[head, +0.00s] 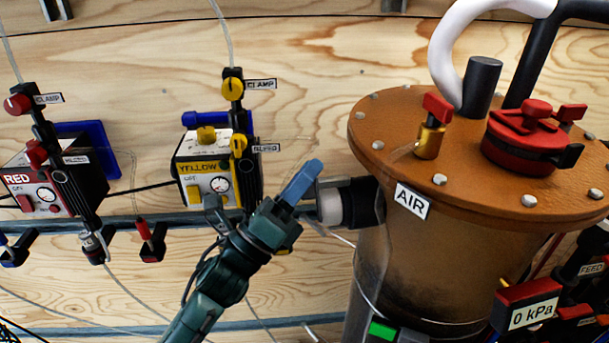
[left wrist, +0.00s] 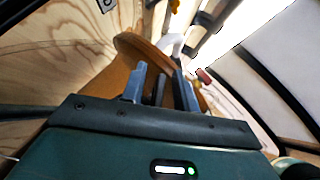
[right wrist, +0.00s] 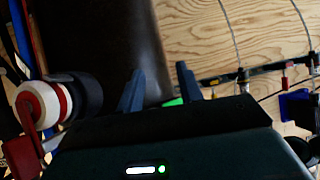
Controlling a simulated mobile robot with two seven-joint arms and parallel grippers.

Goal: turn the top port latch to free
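The red top port cap (head: 522,150) sits on the right part of the brown tank's lid (head: 460,190). Its raised red piece (head: 537,110) and a black piece at its right edge look like latch parts; which is the latch is unclear. My left gripper (head: 303,180) is left of the tank, beside the white and black side port (head: 335,205), well away from the cap. In the left wrist view its fingers (left wrist: 160,82) are apart, with a dark part showing between them. My right gripper (right wrist: 158,82) is open, with the dark tank wall beyond; the head view does not show it.
A brass valve with a red handle (head: 433,125) and a black post (head: 481,85) stand on the lid near the cap. White and black hoses arch above. Yellow (head: 205,165) and red (head: 40,180) boxes hang at left. A side port with a red lever (right wrist: 25,140) is near my right gripper.

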